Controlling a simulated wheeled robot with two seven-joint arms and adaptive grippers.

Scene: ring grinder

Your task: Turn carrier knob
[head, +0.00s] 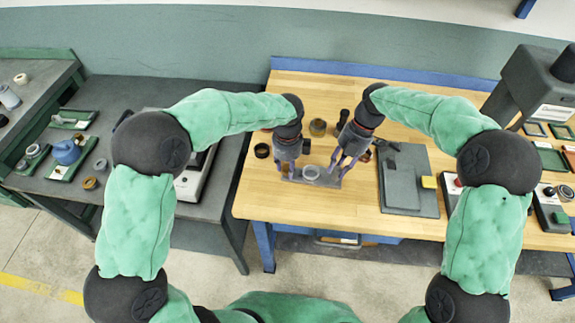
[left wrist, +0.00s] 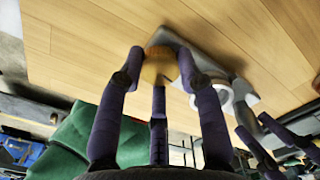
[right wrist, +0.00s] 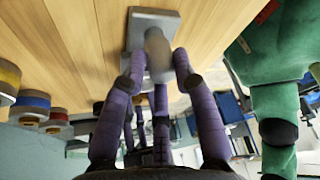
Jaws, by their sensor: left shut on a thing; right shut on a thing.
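The grey carrier (head: 325,183) lies on the wooden table near its front edge. A pale ring (head: 311,172) sits on its middle, between my two grippers. The ring also shows in the left wrist view (left wrist: 222,95). My left gripper (head: 287,172) is shut around a tan, round knob (left wrist: 160,66) at the carrier's left end. My right gripper (head: 343,166) is shut around a grey, rounded post (right wrist: 157,52) on the carrier's right end. The fingers hide parts of both held pieces. The knob's turn angle cannot be told.
Several dark and brass-coloured rings (head: 318,127) stand behind the carrier. A dark grey plate (head: 402,182) with a yellow block (head: 429,182) lies to the right. A grey machine (head: 530,88) stands at the far right. Bare wood (head: 262,205) shows left of the carrier.

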